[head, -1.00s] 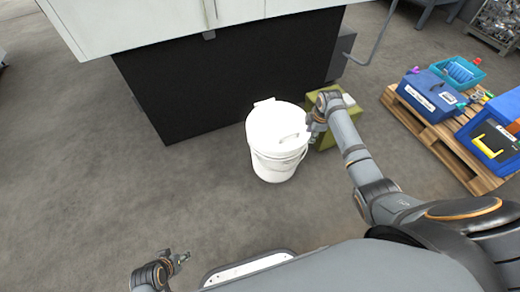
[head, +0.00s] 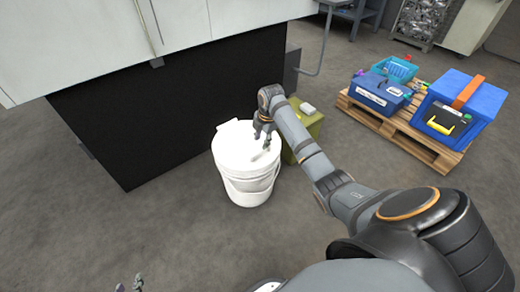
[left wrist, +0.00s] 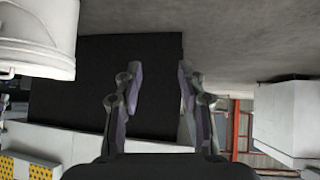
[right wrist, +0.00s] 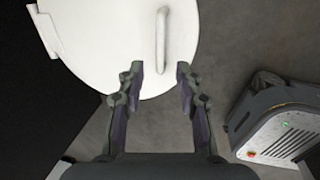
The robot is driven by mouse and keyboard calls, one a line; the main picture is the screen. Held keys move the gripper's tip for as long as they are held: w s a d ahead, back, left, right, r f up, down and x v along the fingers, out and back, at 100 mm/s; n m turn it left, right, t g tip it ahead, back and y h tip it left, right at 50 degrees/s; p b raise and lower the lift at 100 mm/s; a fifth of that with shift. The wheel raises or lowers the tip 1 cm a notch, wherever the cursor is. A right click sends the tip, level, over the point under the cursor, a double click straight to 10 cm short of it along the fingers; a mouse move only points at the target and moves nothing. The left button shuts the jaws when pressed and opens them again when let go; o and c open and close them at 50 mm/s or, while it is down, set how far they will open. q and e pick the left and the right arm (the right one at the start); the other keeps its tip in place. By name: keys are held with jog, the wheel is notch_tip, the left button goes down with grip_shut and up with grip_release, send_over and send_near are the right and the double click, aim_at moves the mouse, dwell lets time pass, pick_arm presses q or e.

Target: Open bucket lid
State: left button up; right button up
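The white bucket (head: 248,190) stands upright on the floor with its round white lid (head: 236,150) on top. A raised handle (right wrist: 162,40) on the lid shows in the right wrist view, with a tab (right wrist: 44,32) at the lid's rim. My right gripper (head: 264,130) is open and empty, over the lid near the handle; in the right wrist view its fingertips (right wrist: 160,72) lie just below the handle, apart from it in the picture. My left gripper (head: 130,285) is low at the bottom edge, mostly cut off; the left wrist view shows its fingers (left wrist: 160,72) open and empty.
A large machine with a black base (head: 180,110) stands behind the bucket. A green box (head: 303,130) is right of the bucket, behind my right arm. A wooden pallet (head: 405,135) with blue boxes stands further right. The floor left and front of the bucket is clear.

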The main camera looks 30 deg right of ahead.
aim_at(260, 150)
jog(key=f, duration=0.1)
jog(key=f+b, duration=0.1)
jog(key=f, duration=0.1)
jog(key=shift+w, duration=0.3)
jog(key=f, duration=0.1)
jog(key=f+b, duration=0.1)
jog(key=shift+w+f+b, duration=0.25)
jog(key=shift+f+b, duration=0.05)
pick_arm(q)
jog(key=w+r+t, duration=0.4)
jog(key=r+t, duration=0.1)
jog(key=r, duration=0.7)
jog(key=w+r+t, duration=0.5)
jog(key=r+t, duration=0.1)
jog(key=r, duration=0.6)
jog(key=shift+a+t, duration=0.3)
jog(key=shift+a, duration=0.15)
pick_arm(e)
jog(key=shift+f, duration=0.1)
grip_shut()
pick_arm(q)
jog(key=shift+w, duration=0.1)
